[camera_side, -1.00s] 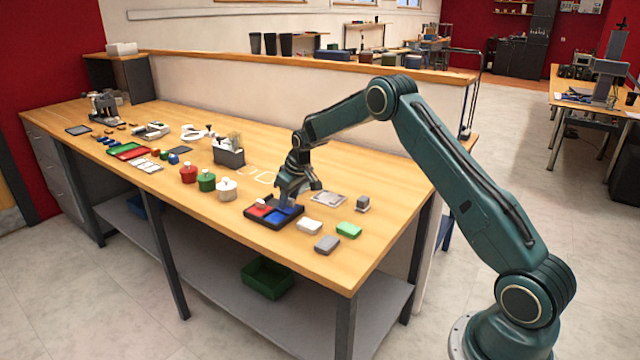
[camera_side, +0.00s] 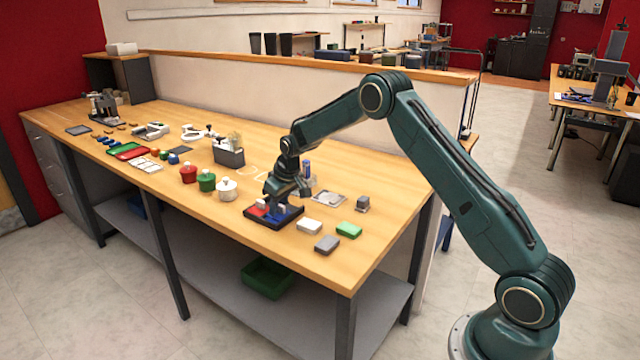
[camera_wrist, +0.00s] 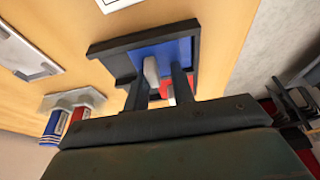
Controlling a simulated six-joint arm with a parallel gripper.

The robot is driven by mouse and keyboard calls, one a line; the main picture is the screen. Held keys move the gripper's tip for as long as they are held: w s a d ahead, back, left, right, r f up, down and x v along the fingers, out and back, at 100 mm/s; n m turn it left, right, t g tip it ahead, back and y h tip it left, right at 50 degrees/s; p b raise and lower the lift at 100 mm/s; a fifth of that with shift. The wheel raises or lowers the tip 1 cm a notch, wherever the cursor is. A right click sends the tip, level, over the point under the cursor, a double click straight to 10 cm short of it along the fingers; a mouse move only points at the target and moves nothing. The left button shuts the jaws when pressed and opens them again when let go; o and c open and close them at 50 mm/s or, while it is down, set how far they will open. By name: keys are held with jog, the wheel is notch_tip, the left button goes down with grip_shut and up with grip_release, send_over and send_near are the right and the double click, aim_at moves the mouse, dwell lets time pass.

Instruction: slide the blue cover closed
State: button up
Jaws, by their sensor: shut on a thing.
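The dark tray-like box (camera_side: 262,220) lies on the bench, with a red part at its left and the blue cover (camera_side: 289,213) at its right. In the wrist view the blue cover (camera_wrist: 180,48) lies in the dark frame (camera_wrist: 112,48). My gripper (camera_side: 277,209) reaches down onto the box from above. In the wrist view its fingers (camera_wrist: 158,88) stand on both sides of the pale knob (camera_wrist: 151,69) on the blue cover, shut on it. The red part (camera_wrist: 168,93) shows partly behind the fingers, with a pale knob. The fingers hide part of the cover.
A white block (camera_side: 309,226), a grey block (camera_side: 327,244) and a green block (camera_side: 349,230) lie right of the box. A white pot (camera_side: 227,190) stands to the left. A marker holder (camera_wrist: 75,103) stands behind, near a flat grey plate (camera_side: 329,198).

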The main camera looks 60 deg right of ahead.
aim_at(277, 216)
jog(key=shift+s+a+f, duration=0.45)
jog(key=shift+a+f, duration=0.25)
jog(key=shift+f, duration=0.15)
jog(key=o, duration=0.5)
jog(key=shift+r, duration=0.25)
jog(key=shift+o, duration=1.3)
jog(key=shift+r, duration=0.2)
jog(key=shift+w+d+r, duration=0.1)
jog(key=shift+r, duration=1.55)
jog(key=shift+w+r, duration=0.1)
jog(key=shift+r, duration=1.55)
